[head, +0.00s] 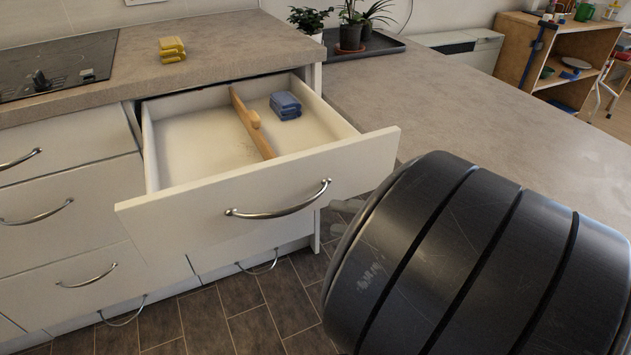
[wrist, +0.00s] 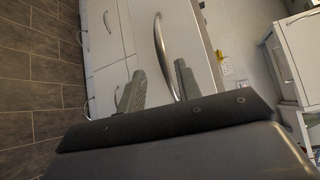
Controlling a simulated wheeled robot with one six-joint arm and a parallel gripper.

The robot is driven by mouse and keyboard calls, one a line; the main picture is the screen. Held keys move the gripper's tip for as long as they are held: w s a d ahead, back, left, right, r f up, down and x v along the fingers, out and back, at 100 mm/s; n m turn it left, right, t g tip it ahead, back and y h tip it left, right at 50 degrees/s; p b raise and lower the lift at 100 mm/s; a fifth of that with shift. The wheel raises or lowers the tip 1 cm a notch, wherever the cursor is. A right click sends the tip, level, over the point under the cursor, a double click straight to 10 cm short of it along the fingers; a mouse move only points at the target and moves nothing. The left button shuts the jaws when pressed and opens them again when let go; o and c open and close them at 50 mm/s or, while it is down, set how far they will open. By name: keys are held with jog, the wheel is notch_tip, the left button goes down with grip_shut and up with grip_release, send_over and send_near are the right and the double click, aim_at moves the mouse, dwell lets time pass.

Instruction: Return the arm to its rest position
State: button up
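My gripper (wrist: 161,82) shows in the wrist view with its two grey fingers apart and nothing between them. Beyond the fingertips is a pale cabinet front with a curved metal handle (wrist: 161,45); I cannot tell whether the fingers are near it. An open white drawer (head: 260,195) stands left of this arm part. A wooden divider (head: 250,120) splits it, and a folded blue cloth (head: 285,105) lies in its right compartment.
A yellow folded stack (head: 172,50) lies on the counter (head: 215,45) beside the black hob (head: 55,55). Potted plants (head: 350,30) stand on a dark tray (head: 365,47) at the back. A wooden shelf (head: 560,50) stands far right. Tiled floor (head: 235,315) shows below the drawer.

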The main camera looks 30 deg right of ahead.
aim_at(290, 211)
jog(key=shift+b+x, duration=1.1)
jog(key=shift+x, duration=4.3)
